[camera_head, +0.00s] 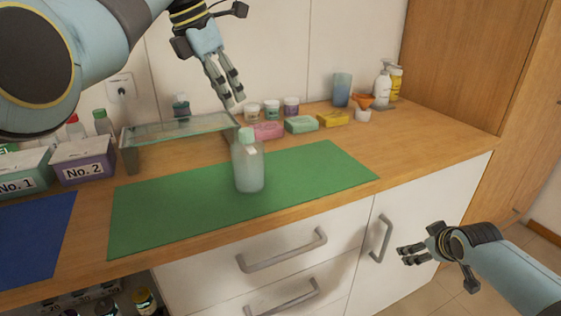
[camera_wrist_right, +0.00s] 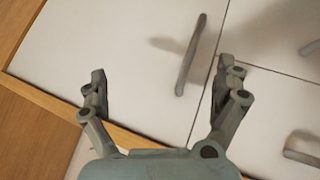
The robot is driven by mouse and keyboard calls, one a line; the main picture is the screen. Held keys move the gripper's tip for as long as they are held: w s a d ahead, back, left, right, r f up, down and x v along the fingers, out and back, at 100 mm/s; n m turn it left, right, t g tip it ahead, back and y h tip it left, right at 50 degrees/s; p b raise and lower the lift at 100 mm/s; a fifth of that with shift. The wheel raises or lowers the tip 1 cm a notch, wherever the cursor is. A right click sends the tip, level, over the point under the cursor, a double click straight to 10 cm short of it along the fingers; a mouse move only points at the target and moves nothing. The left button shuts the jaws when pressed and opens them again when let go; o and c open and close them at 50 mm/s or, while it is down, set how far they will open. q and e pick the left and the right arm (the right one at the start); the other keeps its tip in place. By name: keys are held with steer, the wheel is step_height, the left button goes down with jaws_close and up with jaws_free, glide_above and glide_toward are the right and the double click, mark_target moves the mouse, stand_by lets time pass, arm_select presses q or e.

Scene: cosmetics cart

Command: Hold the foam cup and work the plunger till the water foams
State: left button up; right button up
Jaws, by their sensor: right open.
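A translucent bottle-shaped container with a pale green top (camera_head: 248,172), which seems to be the foam cup, stands upright on the green mat (camera_head: 315,178). My left gripper (camera_head: 234,101) hangs above and behind it, fingers angled down. Its fingers look apart with nothing between them, and it does not touch the container. My right gripper (camera_head: 401,255) is open and empty in front of the white cabinet, below the counter and right of the mat. Its two spread fingers show in the right wrist view (camera_wrist_right: 163,85).
A glass shelf (camera_head: 185,130) stands behind the container, left of it. Boxes No. 1 (camera_head: 22,172) and No. 2 (camera_head: 84,163) are at left. Soaps, jars, a blue tumbler (camera_head: 342,90) and pump bottles (camera_head: 383,84) line the back. Drawer and door handles (camera_head: 283,250) stick out in front.

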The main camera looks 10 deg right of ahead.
mark_target(248, 162)
steer(key=w+a+r+n+t, duration=0.1)
steer(key=w+r+t, duration=0.1)
steer(key=w+r, duration=0.55)
steer(key=w+a+r+n+t, duration=0.1)
steer(key=w+r, duration=0.4)
steer(key=r, duration=0.6)
steer(key=a+y, duration=0.2)
steer(key=a, duration=0.3)
steer(key=s+a+y, duration=0.1)
steer(key=a+y, duration=0.1)
steer(key=a, duration=0.4)
steer(key=a+n+y, duration=0.1)
steer(key=a, duration=0.5)
steer(key=shift+s+a+y, duration=0.1)
steer(key=shift+s+y, duration=0.3)
steer(key=s+a+r+n+g+y, duration=0.1)
steer(key=s+a+r+y, duration=0.15)
steer(key=a, duration=0.55)
steer(key=s+a+r+n+y, duration=0.1)
steer(key=s+a+y, duration=0.15)
steer(key=a, duration=0.55)
steer(key=x, duration=1.1)
steer(key=shift+w+r, duration=0.15)
steer(key=shift+w, duration=0.15)
